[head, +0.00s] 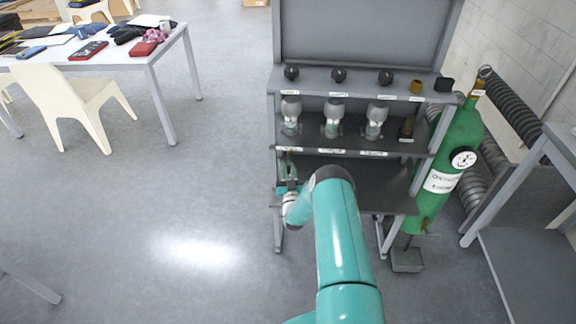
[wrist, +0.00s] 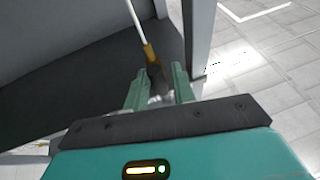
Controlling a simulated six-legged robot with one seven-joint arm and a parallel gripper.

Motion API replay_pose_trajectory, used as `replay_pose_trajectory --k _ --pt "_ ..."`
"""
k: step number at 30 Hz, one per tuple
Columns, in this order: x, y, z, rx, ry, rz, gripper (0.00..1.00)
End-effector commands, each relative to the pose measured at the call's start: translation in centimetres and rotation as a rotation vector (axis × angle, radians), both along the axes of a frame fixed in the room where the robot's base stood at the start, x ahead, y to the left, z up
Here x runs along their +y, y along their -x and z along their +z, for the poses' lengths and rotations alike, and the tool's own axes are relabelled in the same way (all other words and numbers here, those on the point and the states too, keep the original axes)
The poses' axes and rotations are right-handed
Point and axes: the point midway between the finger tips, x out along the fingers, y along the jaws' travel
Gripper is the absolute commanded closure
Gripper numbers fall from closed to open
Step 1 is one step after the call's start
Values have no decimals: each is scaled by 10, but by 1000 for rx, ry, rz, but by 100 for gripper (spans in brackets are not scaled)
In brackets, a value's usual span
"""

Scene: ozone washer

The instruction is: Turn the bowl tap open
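My gripper (wrist: 158,80) shows in the wrist view with its two green fingers apart. A dark fitting (wrist: 157,76) lies between the fingers, at the end of a thin white rod with a yellow band (wrist: 148,52). This may be the bowl tap; I cannot tell for sure, nor whether the fingers touch it. In the head view my gripper (head: 289,174) is at the left end of the rack, below the labelled middle shelf (head: 330,153). The tap cannot be made out there.
The rack's upper shelf (head: 360,84) carries dark knobs, and the middle one holds several glass vessels (head: 333,118). A green gas cylinder (head: 448,160) stands to the right. A white table (head: 120,48) and chair (head: 75,100) are at upper left. The floor left of the rack is clear.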

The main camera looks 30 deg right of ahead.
Motion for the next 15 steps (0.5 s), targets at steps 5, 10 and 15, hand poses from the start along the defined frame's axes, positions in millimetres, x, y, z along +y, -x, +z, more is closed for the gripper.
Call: replay_pose_trajectory --k 5,10,15 --pt "15 33 -16 3 -2 1 74" --pt "29 65 -30 3 -2 1 74" --pt "39 88 -41 1 -2 0 74"
